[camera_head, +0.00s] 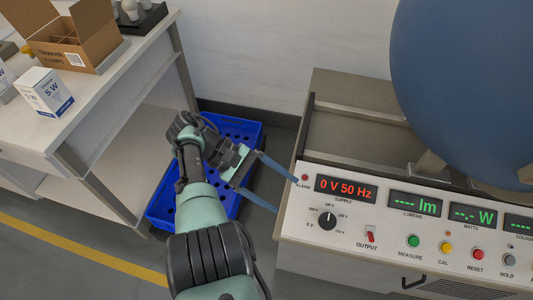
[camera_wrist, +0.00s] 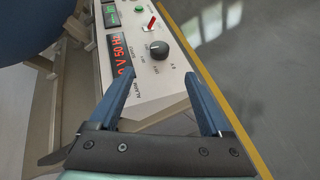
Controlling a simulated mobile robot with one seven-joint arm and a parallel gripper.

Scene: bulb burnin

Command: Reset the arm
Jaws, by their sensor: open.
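My gripper (camera_head: 287,196) is open and empty, with two blue fingers spread apart. It is in front of the left end of the instrument panel (camera_head: 320,220), above the floor and the blue crate. In the wrist view my gripper (camera_wrist: 165,90) shows with its fingers on either side of the panel's corner. The panel has a red display (camera_head: 346,189) reading 0 V 50 Hz, a black supply knob (camera_head: 327,219) and a red output switch (camera_head: 370,235). I cannot tell whether a fingertip touches the panel.
A blue crate (camera_head: 163,205) stands on the floor under my arm. A white table (camera_head: 30,130) at left holds a cardboard box (camera_head: 82,38) and a white 5 W box (camera_head: 44,92). A large blue sphere (camera_head: 470,80) rises behind the panel. Floor at lower left is clear.

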